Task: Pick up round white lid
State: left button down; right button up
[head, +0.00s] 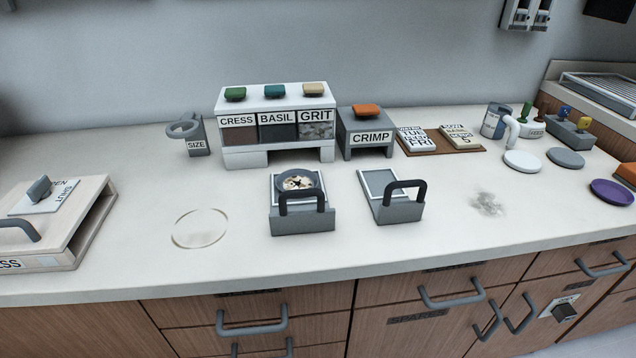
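A round white lid (523,162) lies flat on the counter at the right. It is a plain pale disc, and nothing covers it. A similar grey disc (566,158) lies just to its right, apart from it. A purple disc (612,192) lies farther right and nearer the front edge. Neither of my grippers shows in the head view.
Behind the lid stand a jar (493,121), a white curved pipe shape (511,131) and a grey block with coloured knobs (570,133). A brown board with cards (440,139) lies to the left.

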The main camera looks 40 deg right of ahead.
aim_at(522, 161)
jog(key=z, duration=2.4)
jog(key=i+l+u, duration=0.2)
jog(key=l+u, duration=0.25)
